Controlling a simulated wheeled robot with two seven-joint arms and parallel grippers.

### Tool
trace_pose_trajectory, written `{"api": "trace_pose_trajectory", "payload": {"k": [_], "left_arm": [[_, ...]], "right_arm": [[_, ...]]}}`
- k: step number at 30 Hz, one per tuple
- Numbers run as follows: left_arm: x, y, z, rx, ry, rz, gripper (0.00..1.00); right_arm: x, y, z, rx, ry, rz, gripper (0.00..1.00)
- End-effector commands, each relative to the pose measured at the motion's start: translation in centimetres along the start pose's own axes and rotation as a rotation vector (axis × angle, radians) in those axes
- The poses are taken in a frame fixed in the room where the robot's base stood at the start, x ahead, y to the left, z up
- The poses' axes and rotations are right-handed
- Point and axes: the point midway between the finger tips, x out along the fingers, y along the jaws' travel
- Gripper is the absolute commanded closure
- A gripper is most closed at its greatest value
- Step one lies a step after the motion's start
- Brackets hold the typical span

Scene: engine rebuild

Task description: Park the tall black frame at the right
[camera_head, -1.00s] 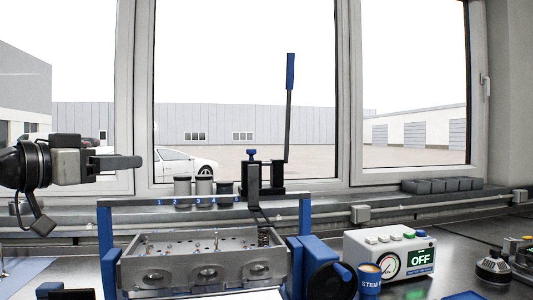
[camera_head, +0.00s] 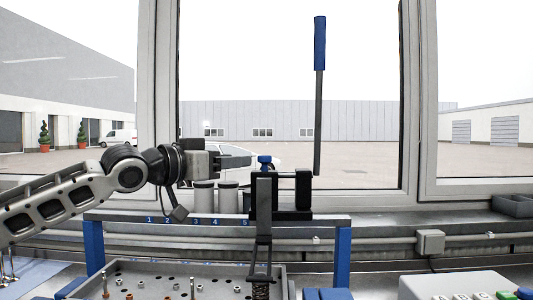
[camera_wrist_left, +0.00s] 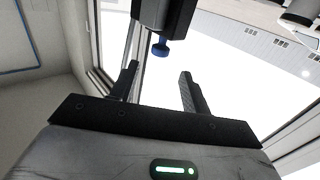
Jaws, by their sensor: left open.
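The tall black frame (camera_head: 263,208) stands upright over the tray area near the middle of the head view. It has a blue knob (camera_head: 265,160) on top, and a tall lever with a blue grip (camera_head: 319,45) rises at its right. Its narrow lower part reaches down to a coil spring. My left gripper (camera_head: 240,161) is open, just left of the knob, with no visible contact. In the left wrist view, the blue knob (camera_wrist_left: 160,48) and part of the black body (camera_wrist_left: 165,14) show beyond the open fingers (camera_wrist_left: 158,85). My right gripper is not in view.
Grey cylinders (camera_head: 204,197) stand on the rail beside the frame. A white control box (camera_head: 455,285) is at lower right. Open sill space lies right of the frame.

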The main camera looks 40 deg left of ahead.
Motion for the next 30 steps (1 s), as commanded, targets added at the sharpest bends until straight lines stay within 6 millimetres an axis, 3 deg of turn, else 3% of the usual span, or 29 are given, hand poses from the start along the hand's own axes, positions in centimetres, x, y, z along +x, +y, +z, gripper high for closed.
{"api": "trace_pose_trajectory", "payload": {"k": [6,12,18,26,27,30], "left_arm": [[4.8,0.2,-0.3,-0.004,0.004,0.004,0.53],[8.0,0.0,-0.3,-0.004,0.003,0.0,0.53],[9.4,0.0,-0.1,-0.002,0.002,-0.001,0.53],[9.5,0.0,0.0,-0.001,0.002,-0.001,0.53],[9.5,0.0,0.0,-0.001,0.002,-0.001,0.56],[9.5,0.0,0.0,-0.001,0.002,-0.001,0.84]], "right_arm": [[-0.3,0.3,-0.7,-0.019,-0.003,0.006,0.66],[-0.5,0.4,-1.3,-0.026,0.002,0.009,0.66],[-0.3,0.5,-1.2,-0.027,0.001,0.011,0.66],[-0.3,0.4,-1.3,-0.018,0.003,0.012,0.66],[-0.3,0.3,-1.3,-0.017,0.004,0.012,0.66],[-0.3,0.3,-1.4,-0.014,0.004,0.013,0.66]]}}
